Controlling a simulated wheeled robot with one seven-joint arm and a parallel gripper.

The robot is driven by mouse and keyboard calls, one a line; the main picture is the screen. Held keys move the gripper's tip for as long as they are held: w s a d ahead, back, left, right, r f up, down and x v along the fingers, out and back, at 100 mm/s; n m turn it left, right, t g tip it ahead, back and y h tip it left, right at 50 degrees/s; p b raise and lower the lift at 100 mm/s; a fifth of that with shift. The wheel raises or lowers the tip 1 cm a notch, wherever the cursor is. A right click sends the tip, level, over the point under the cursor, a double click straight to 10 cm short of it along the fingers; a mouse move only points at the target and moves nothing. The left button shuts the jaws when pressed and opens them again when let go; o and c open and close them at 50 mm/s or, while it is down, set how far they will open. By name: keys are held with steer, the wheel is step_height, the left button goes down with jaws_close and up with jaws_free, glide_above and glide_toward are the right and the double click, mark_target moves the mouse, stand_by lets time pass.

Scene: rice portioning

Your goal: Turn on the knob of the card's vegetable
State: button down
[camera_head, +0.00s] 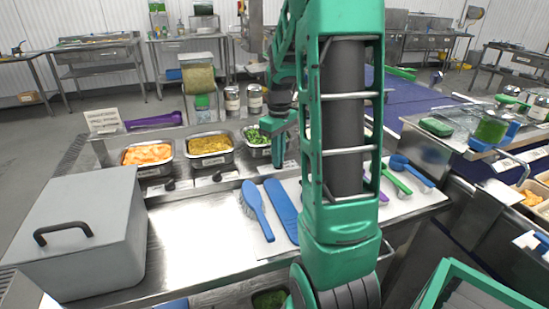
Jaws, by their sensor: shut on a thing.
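A white card (102,119) stands at the back left of the counter; its print is too small to read. Three steel pans stand in a row: orange pieces (147,154), yellow food (209,145) and green vegetables (256,134). A dark knob (169,184) sits in front of the orange pan and another dark knob (217,177) in front of the yellow pan. My green gripper (279,162) points down at the counter front by the green pan, shut on what seems to be that pan's knob, which the fingers hide. My arm hides the pans farther right.
A large grey lidded box (80,232) fills the left of the counter. A blue brush (258,209) and a blue board-like tool (281,208) lie on a white sheet below my gripper. Green and blue utensils lie right of my arm. Bare steel lies between box and brush.

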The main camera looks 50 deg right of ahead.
steer(key=m, duration=0.4)
steer(key=shift+m, duration=0.3)
steer(key=m, duration=0.3)
steer(key=shift+m, duration=0.3)
steer(key=m, duration=0.4)
steer(key=shift+w+a, duration=0.1)
steer(key=shift+a+m, duration=0.1)
steer(key=shift+m, duration=1.4)
steer(key=shift+w, duration=0.1)
steer(key=c, duration=1.9)
jaws_free()
step_height(320, 180, up, 11)
steer(key=shift+f, duration=0.15)
